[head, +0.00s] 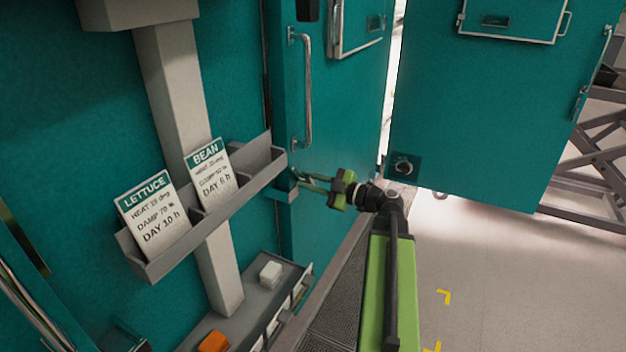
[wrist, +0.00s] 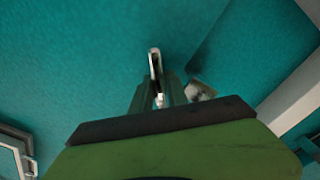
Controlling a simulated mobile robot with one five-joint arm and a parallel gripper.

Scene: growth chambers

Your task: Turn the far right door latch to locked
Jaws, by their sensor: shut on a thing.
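A teal chamber door (head: 345,120) with a long upright handle (head: 305,90) stands at the centre of the head view. My gripper (head: 300,178) reaches leftward to its lower part, below the handle. In the wrist view a small pale metal latch lever (wrist: 154,60) points up between the fingers of my gripper (wrist: 158,95). The gripper is shut on this lever. The lever's lower part is mostly hidden by the fingers. Its locked or unlocked marking cannot be seen.
A card rack (head: 240,190) holds a LETTUCE card (head: 152,215) and a BEAN card (head: 212,180) left of the gripper. A grey shelf (head: 240,310) lies below. Open floor (head: 500,280) lies at lower right.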

